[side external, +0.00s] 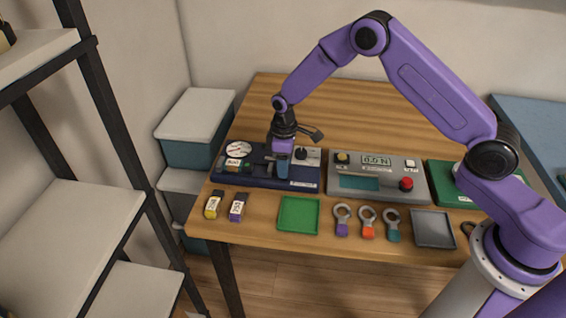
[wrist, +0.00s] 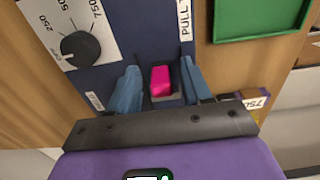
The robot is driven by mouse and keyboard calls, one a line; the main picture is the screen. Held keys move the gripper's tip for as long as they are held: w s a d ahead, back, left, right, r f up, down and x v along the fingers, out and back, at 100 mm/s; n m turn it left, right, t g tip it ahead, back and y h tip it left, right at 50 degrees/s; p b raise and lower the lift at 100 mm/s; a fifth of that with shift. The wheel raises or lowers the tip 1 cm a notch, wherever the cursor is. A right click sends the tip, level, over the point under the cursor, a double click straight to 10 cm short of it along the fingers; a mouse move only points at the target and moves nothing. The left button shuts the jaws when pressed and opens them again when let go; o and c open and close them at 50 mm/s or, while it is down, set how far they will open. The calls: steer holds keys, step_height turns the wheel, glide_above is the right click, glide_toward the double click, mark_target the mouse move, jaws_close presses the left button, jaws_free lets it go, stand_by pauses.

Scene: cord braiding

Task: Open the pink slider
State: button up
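The pink slider (wrist: 161,80) is a small bright pink block on the navy device, in a grey slot or holder, in the wrist view. My gripper (wrist: 159,68) has its two blue fingers on either side of it, with a gap showing on each side. The pink slider is hidden there behind the fingers. I cannot tell the exact height of the fingertips over the device.
The device carries a black knob on a white dial plate (wrist: 60,20) and a round gauge (side external: 238,149). A green tray (side external: 298,214), several ring-ended tags, and two small labelled blocks lie in front. A grey tester (side external: 345,165) with a red button stands to the right.

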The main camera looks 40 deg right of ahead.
steer(key=shift+r, duration=0.1)
step_height(320, 180, up, 17)
stand_by(0.6)
steer(key=shift+r, duration=0.1)
steer(key=s+a+r+n, duration=0.1)
steer(key=s+r, duration=0.1)
steer(key=s, duration=0.8)
steer(key=s+a+r+n, duration=0.1)
steer(key=s+r, duration=0.1)
steer(key=s, duration=0.7)
steer(key=s+d, duration=0.4)
steer(key=s, duration=0.5)
steer(key=s+d+f+n, duration=0.1)
steer(key=s+d, duration=0.3)
steer(key=s, duration=0.6)
steer(key=shift+d+n, duration=0.3)
